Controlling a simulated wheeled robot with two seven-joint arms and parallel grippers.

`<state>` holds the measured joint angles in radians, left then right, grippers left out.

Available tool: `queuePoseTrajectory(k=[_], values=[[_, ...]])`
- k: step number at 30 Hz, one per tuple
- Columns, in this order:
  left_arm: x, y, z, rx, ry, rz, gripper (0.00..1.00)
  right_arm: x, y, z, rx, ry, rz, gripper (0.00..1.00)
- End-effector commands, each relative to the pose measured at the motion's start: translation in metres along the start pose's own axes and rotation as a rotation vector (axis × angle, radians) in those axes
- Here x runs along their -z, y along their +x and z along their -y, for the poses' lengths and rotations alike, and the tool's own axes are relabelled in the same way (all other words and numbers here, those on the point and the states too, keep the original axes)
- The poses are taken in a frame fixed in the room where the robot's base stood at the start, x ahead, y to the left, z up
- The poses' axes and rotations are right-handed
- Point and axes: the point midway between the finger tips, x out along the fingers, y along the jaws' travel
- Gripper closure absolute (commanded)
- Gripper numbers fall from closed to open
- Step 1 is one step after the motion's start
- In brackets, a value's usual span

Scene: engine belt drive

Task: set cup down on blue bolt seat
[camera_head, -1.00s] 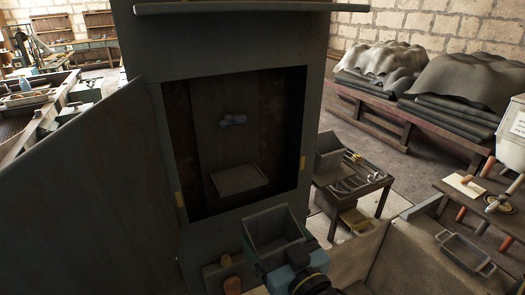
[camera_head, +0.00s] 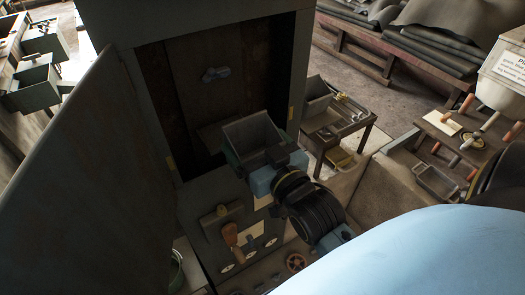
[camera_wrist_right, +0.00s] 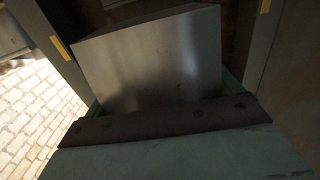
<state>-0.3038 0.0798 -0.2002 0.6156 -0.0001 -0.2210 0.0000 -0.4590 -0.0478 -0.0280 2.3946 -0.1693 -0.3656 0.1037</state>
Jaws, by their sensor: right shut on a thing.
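The cup, a grey open square box (camera_head: 252,136), is held in my right gripper (camera_head: 262,162) in front of the cabinet opening. In the right wrist view the cup's metal side (camera_wrist_right: 150,62) fills the middle, with the gripper (camera_wrist_right: 165,115) across its near edge. The right gripper is shut on the cup. A blue bolt (camera_head: 215,74) sticks out of the cabinet's back wall, above and left of the cup. A shelf or tray (camera_head: 212,137) below the bolt is partly hidden behind the cup. My left gripper is out of view.
The cabinet's open door (camera_head: 85,170) stands at left. A panel with an orange-brown handle (camera_head: 231,236) lies below the opening. At right are a small table with a grey bin (camera_head: 317,98) and a bench (camera_head: 462,140) with handled tools.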

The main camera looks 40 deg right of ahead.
Motion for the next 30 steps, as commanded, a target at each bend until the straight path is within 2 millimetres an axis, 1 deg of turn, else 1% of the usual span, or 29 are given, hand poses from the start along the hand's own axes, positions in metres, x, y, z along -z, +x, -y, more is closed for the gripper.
queuePoseTrajectory(k=[1,6,11,17,30], values=[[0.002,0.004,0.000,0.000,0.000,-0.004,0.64,-0.002,0.007,0.000,0.000,0.000,-0.004,0.40],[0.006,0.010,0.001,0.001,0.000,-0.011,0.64,-0.005,0.027,0.000,0.000,-0.001,-0.004,0.40],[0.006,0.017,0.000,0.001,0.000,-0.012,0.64,-0.008,0.046,0.000,0.000,-0.002,-0.004,0.40],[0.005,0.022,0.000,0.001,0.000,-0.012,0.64,-0.008,0.070,0.000,0.000,-0.001,-0.004,0.40],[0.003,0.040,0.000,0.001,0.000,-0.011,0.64,-0.009,0.123,0.000,0.001,-0.001,-0.003,0.40]])
